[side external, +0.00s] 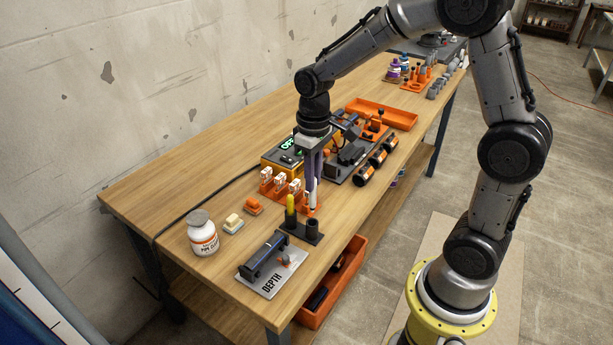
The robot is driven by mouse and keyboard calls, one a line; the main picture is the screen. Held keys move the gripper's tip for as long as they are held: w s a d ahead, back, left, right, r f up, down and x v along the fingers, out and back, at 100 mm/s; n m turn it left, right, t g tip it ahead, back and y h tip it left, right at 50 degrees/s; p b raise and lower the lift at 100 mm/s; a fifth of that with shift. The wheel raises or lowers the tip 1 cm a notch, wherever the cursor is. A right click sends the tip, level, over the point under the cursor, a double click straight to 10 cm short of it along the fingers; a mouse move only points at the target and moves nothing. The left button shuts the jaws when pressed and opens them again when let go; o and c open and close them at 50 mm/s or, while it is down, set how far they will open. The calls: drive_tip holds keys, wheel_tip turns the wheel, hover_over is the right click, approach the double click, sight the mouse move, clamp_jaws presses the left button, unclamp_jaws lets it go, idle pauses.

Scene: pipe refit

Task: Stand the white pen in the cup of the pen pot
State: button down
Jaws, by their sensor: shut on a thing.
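The white pen (313,193) is upright between the fingers of my gripper (312,182), which is shut on it. The pen's lower end is close to an orange holder (306,208); I cannot tell whether it touches it. The dark pen pot (300,231) stands on the table just nearer the camera than the gripper. Its right cup (312,230) looks empty.
Orange racks with white boxes (280,184) stand left of the gripper. A dark fixture (349,158) and orange tray (382,114) stand behind.

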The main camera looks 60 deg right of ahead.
sight(312, 206)
drive_tip(key=shift+f, duration=1.2)
drive_tip(key=shift+f, duration=0.35)
drive_tip(key=shift+f, duration=0.45)
drive_tip(key=shift+f, duration=0.2)
drive_tip(key=shift+f, duration=0.85)
drive_tip(key=shift+f, duration=0.25)
drive_tip(key=shift+f, duration=0.55)
drive_tip(key=shift+f, duration=0.3)
idle(0.6)
